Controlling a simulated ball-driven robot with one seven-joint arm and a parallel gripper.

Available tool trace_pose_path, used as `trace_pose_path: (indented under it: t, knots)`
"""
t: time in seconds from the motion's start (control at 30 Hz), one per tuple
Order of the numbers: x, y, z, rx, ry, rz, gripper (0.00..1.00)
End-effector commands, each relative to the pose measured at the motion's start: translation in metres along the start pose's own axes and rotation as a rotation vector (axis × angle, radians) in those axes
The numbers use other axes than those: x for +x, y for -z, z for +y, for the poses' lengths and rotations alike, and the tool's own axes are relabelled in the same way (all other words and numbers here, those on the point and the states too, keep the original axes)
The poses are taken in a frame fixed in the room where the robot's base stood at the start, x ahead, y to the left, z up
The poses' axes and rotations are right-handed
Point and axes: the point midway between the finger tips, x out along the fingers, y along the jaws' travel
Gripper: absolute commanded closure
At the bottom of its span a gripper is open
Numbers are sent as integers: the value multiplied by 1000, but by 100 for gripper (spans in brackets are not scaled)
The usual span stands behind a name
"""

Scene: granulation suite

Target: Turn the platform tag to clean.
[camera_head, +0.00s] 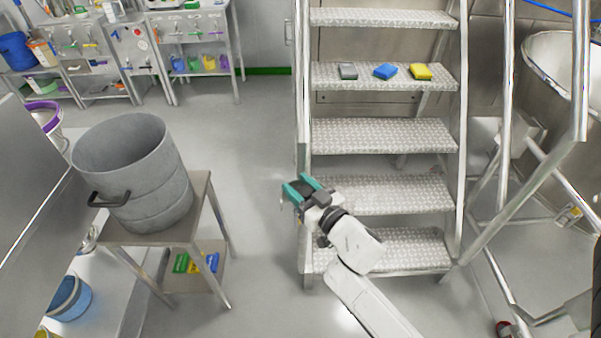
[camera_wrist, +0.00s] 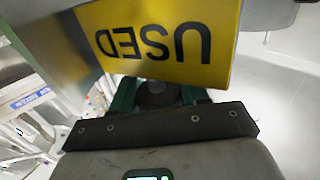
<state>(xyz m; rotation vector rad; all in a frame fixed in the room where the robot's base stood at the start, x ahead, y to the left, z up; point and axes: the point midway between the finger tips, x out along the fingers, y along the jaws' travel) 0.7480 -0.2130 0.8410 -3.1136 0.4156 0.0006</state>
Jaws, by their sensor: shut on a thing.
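A yellow tag face (camera_wrist: 165,40) with the black word "USED" fills the upper middle of the wrist view, and its lettering reads upside down there. My gripper (camera_wrist: 157,92) has its teal fingers just below and behind this face and is shut on the tag. In the head view my gripper (camera_head: 302,190) is at the left side of the metal stairs, near the lower left rail. The tag's face cannot be made out in that view. A "clean" face does not show in either view.
The platform stairs (camera_head: 385,135) stand right of my gripper, with grey, blue and yellow blocks on one tread. A grey drum (camera_head: 135,170) stands on a small metal table (camera_head: 212,215) to the left. Open floor lies between them. A steel vessel (camera_head: 560,100) is at right.

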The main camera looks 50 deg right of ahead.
Motion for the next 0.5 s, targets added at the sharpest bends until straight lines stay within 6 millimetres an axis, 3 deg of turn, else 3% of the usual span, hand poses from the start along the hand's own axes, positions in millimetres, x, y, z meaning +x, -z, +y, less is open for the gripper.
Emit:
trace_pose_path:
  t: [0.03, 0.5]
  knots:
    - [1, 10, -3, -2, 32, 0, 86]
    - [1, 6, -7, -2, 260, 3, 86]
